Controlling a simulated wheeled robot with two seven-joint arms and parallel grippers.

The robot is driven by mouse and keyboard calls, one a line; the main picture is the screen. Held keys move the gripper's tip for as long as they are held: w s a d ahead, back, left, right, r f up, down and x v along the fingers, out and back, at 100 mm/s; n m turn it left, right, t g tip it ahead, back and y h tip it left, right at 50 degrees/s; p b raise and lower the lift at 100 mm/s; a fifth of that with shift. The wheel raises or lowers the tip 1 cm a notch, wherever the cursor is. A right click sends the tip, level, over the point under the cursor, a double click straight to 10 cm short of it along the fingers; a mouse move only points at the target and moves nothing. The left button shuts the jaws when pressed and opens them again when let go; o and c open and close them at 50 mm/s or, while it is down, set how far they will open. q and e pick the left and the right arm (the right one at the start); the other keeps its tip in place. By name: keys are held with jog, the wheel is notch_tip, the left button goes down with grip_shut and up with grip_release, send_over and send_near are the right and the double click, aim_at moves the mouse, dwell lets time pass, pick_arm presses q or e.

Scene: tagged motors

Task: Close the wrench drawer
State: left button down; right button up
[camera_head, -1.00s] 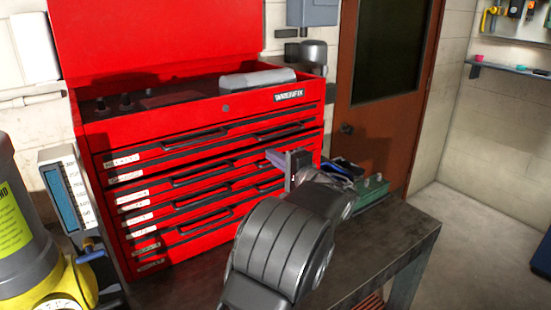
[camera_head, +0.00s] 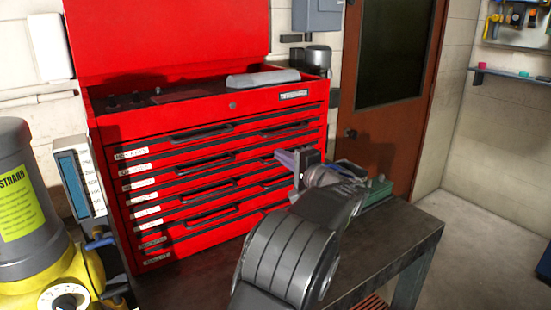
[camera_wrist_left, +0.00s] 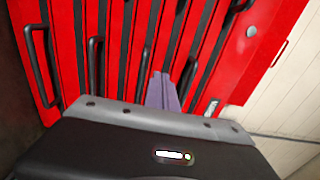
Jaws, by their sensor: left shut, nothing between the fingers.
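The red tool chest (camera_head: 110,135) stands on the bench with a stack of long drawers. White labels run down its left side; they are too small for me to tell which is the wrench drawer. The drawer fronts (camera_head: 160,190) look flush with each other, with none clearly standing out. My left gripper (camera_head: 282,158) is shut and empty at the right part of the drawer fronts, and hides some of them. In the left wrist view its purple-grey fingers (camera_wrist_left: 162,92) are together before the red fronts (camera_wrist_left: 120,45), between dark handles (camera_wrist_left: 190,75). I cannot tell if they touch. My right gripper is out of view.
The chest's lid (camera_head: 165,40) is up, and a grey object (camera_head: 262,78) lies in its top tray. A yellow and grey machine (camera_head: 25,200) stands at the left. A green box (camera_head: 378,190) is on the bench behind my arm. The bench's right front (camera_head: 400,232) is bare.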

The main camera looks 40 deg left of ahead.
pick_arm(q)
jog(key=b+v, duration=0.2)
jog(key=v, duration=0.7)
jog(key=shift+d, duration=0.35)
